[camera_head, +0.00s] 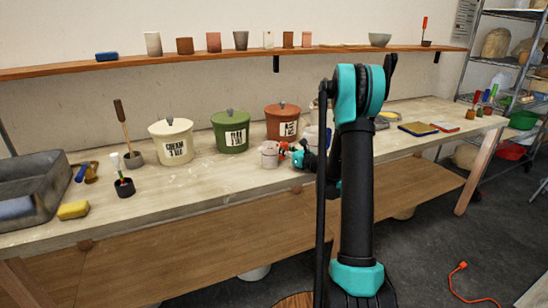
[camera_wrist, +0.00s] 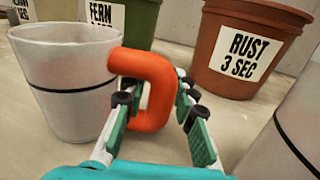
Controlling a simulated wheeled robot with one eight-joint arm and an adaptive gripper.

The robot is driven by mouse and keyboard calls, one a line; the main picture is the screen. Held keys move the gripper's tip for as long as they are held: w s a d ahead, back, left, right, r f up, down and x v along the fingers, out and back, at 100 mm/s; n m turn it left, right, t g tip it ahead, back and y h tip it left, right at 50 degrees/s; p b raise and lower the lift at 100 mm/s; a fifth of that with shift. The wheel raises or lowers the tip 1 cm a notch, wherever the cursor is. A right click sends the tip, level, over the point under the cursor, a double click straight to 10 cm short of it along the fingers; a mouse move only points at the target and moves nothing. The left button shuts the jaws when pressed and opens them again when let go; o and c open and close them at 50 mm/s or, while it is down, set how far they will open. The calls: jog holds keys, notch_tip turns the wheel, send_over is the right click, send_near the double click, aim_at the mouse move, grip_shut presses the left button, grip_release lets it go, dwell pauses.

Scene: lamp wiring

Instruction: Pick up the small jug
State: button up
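A pale grey-white jug with a thin dark line round it and an orange handle (camera_wrist: 72,95) stands upright on the bench at the left of the wrist view. It also shows in the head view (camera_head: 269,156). My gripper (camera_wrist: 158,88) is at its handle, with one finger to each side of the handle's outer bar. The fingers stand apart, and I see no clear grip. My gripper also shows in the head view (camera_head: 290,151). A second pale vessel with a dark line (camera_wrist: 285,130) is cut off at the right of the wrist view.
Cream (camera_head: 172,141), green (camera_head: 231,132) and rust (camera_head: 283,122) lidded pots stand behind the jug. A yellow sponge (camera_head: 73,210), a black cup (camera_head: 124,187) and a grey basin (camera_head: 35,185) are at the left. The bench front left of the jug is clear.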

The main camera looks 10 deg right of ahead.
jog(key=shift+w+a, duration=0.2)
jog(key=shift+w, duration=0.05)
grip_shut()
jog(key=shift+r, duration=0.15)
dwell(0.4)
